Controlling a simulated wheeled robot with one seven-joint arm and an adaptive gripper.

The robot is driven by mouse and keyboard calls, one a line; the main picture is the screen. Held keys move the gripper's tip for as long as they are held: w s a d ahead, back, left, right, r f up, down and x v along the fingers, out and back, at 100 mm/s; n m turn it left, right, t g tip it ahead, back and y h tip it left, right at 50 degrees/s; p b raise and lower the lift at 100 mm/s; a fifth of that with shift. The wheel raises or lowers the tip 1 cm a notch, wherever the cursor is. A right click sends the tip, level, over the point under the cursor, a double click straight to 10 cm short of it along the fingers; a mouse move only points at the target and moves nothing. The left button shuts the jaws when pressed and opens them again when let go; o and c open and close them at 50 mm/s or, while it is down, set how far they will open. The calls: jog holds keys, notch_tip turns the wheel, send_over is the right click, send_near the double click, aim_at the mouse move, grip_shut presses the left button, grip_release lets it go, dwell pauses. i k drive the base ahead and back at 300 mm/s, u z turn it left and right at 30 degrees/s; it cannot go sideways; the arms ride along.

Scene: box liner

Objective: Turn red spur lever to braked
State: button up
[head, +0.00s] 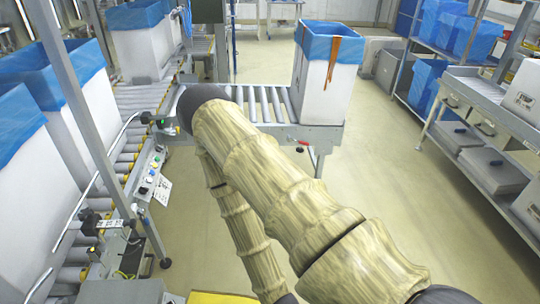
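My arm, in a tan wood-patterned sleeve, crosses the middle of the head view and hides part of the spur's near side. My gripper is not in view.
A white box with a blue liner and an orange strip (325,85) stands on the spur's right end. Conveyors with lined boxes (30,150) and a control panel (152,177) run along the left. A shelf rack (465,105) stands right. Open floor (400,195) lies between.

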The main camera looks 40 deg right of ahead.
aim_at(289, 138)
jog(key=z, duration=0.5)
jog(key=i, duration=0.3)
jog(key=z, duration=0.7)
jog(key=i, duration=1.25)
jog(key=u, duration=0.1)
